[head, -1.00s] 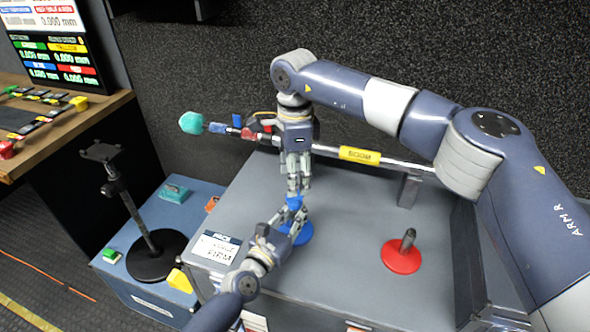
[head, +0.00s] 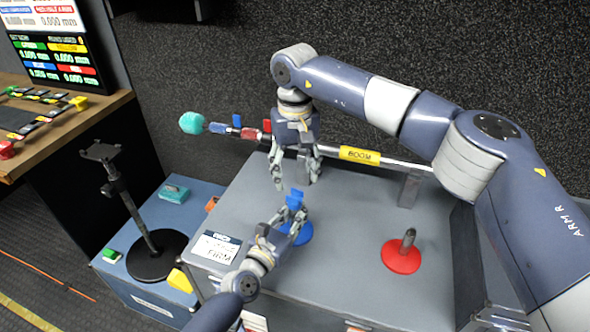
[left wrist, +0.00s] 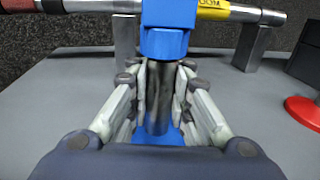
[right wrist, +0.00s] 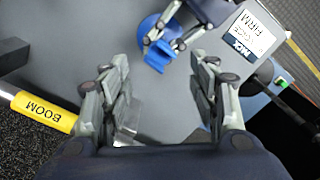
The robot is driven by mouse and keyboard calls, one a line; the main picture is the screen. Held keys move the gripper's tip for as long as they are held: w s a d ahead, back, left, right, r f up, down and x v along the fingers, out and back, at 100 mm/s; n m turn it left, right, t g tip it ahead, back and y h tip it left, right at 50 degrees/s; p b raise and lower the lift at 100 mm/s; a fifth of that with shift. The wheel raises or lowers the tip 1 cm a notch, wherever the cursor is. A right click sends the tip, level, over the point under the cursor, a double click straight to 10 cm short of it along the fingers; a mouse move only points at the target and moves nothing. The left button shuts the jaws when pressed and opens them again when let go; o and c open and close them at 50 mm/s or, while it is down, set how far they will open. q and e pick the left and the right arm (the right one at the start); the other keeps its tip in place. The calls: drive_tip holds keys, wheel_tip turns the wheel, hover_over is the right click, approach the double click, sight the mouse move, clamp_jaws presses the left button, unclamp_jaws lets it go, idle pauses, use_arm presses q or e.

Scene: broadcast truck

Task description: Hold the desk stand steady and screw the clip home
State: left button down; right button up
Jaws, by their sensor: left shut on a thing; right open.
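The desk stand has a round blue base (head: 300,233) on the grey case top and a dark metal post (left wrist: 160,95). The blue clip (head: 296,197) sits on top of the post; it also shows in the left wrist view (left wrist: 166,42). My left gripper (head: 292,215) is shut on the stand's post, just below the clip. My right gripper (head: 295,183) is open and empty, above and a little behind the clip. In the right wrist view the clip (right wrist: 160,58) lies beyond the open fingers (right wrist: 160,95). How deep the clip is seated cannot be told.
A boom pole (head: 395,163) with a teal fuzzy end runs behind on a metal support. A red stand (head: 401,257) with a bare post is at right. A label card (head: 217,246) lies at the case's left. A black stand (head: 155,262) is on the lower blue case.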

sight(295, 196)
drive_tip(key=shift+n, duration=0.8)
drive_tip(key=shift+f, duration=3.95)
drive_tip(key=c, duration=1.2)
drive_tip(key=shift+c, duration=0.2)
